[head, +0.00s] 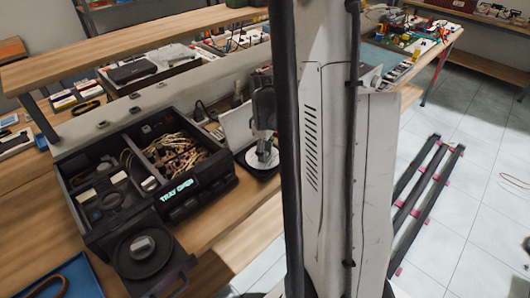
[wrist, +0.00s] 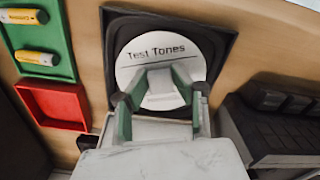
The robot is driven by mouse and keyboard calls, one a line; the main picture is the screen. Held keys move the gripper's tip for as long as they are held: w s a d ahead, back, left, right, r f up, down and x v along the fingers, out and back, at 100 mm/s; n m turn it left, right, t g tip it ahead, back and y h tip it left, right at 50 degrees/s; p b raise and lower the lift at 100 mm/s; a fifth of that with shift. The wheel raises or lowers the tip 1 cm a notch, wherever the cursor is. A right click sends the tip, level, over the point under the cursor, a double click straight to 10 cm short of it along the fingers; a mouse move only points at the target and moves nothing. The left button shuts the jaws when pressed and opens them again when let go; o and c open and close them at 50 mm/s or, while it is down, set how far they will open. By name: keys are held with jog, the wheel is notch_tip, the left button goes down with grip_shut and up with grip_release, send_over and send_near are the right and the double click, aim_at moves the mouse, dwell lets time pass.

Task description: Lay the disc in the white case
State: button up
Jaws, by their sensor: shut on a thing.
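The disc (wrist: 150,48) is white and lettered "Test Tones" in the wrist view. It appears over a dark square holder (wrist: 222,28) with a round recess. My gripper (wrist: 160,76) is shut on the disc near its close edge, with green-padded fingers hiding part of it. In the head view my gripper (head: 264,146) points down at the disc (head: 252,159), over the dark holder (head: 270,173). I cannot tell whether the disc touches the holder. A white upright panel (head: 238,125) stands just behind; I cannot tell if it is the white case's lid.
An opened hi-fi unit (head: 210,194) reading "TRAY OPEN" stands left of my gripper, with its round tray (head: 132,258) at the front. A blue tray (head: 75,280) lies lower left. In the wrist view, a red tray (wrist: 52,104) and green battery holder (wrist: 60,68) lie left.

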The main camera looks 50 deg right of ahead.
jog(key=o, duration=1.1)
jog(key=shift+c, duration=0.2)
notch_tip(320, 180, up, 12)
jog(key=shift+r, duration=0.15)
notch_tip(320, 180, up, 7)
jog(key=p, duration=0.4)
jog(key=shift+p, duration=0.3)
dwell(0.8)
